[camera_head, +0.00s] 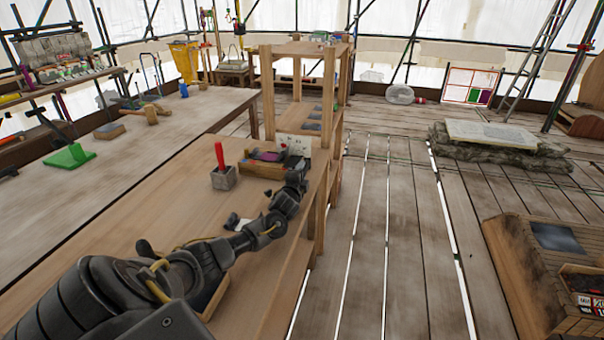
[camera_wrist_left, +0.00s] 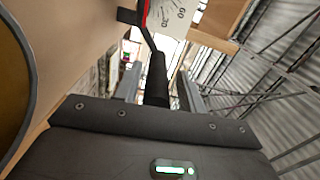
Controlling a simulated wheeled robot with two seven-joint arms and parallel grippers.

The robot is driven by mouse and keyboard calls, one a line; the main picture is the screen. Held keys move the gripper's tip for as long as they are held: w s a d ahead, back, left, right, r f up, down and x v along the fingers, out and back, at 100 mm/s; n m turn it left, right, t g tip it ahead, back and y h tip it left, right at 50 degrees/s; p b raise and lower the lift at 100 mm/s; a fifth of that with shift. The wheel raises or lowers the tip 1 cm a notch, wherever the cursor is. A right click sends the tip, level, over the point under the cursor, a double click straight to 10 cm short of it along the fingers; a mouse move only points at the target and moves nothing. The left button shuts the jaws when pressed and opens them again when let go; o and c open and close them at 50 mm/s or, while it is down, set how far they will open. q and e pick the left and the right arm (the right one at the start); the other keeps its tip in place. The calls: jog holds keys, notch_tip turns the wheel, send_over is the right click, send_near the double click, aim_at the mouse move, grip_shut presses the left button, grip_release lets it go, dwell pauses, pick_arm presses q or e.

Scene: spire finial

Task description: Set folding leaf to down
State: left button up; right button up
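A small bench device with a white scale plate (camera_head: 294,143) stands near the far right end of the wooden workbench (camera_head: 170,205). In the left wrist view the white dial (camera_wrist_left: 175,14) shows the numbers 30 and 60, and a black handle (camera_wrist_left: 157,80) runs from beside it. My left gripper (camera_head: 297,177) is at the near right side of the device. In the left wrist view its two grey fingers (camera_wrist_left: 160,88) stand on either side of the black handle, with visible gaps. The folding leaf itself cannot be made out clearly. My right gripper is not in view.
A grey block holding a red-handled tool (camera_head: 222,180) stands left of the device. A wooden shelf frame (camera_head: 268,100) rises behind it. A second bench (camera_head: 90,185) lies to the left. The plank floor on the right is largely clear, with a wooden box (camera_head: 520,260) at lower right.

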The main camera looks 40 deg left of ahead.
pick_arm(q)
jog(key=shift+o, duration=0.3)
jog(key=shift+r, duration=0.1)
jog(key=shift+s+d+r+p, duration=0.1)
jog(key=shift+s+d+p, duration=0.15)
jog(key=shift+p, duration=0.3)
jog(key=p+v, duration=0.8)
jog(key=v, duration=0.2)
jog(key=shift+a, duration=0.1)
